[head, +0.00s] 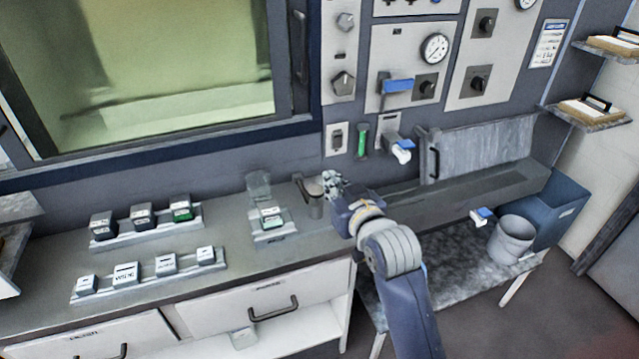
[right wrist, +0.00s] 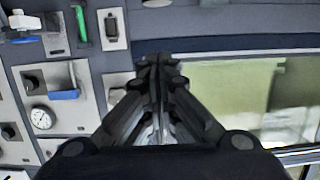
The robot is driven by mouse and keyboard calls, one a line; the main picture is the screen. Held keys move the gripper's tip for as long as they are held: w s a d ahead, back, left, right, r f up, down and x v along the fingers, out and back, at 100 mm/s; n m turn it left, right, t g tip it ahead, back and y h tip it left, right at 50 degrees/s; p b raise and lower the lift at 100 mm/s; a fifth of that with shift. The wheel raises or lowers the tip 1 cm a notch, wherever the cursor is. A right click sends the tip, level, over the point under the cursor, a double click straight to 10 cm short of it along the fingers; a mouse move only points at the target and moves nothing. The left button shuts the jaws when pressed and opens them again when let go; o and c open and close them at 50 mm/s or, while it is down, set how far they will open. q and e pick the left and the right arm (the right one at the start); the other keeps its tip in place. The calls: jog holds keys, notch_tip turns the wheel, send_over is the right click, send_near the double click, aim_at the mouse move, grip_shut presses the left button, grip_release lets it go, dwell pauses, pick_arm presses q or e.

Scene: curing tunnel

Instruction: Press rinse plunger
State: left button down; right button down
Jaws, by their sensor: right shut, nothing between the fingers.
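My right gripper (head: 330,184) reaches in over the counter's right end, with its fingers together and empty. In the right wrist view its closed fingertips (right wrist: 160,62) point toward the wall panel and window. A clear container (head: 259,187) stands left of the cylinder, behind a small green-labelled block (head: 271,216). My left gripper is not in view.
Control panels with knobs and gauges (head: 435,47) fill the wall, with a blue lever (head: 397,86) and green handle (head: 362,139) below. Racks of small blocks (head: 146,232) occupy the counter's left. A grey bucket (head: 511,240) and blue bin (head: 562,205) stand right.

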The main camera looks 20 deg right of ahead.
jog(key=p, duration=0.2)
send_over(316, 190)
jog(key=s, duration=0.2)
jog(key=f, duration=0.2)
notch_tip(316, 190, down, 3)
jog(key=shift+d+f, duration=0.1)
jog(key=shift+s+f, duration=0.1)
jog(key=shift+f, duration=0.35)
jog(key=shift+f+b, duration=0.3)
jog(key=shift+f, duration=1.15)
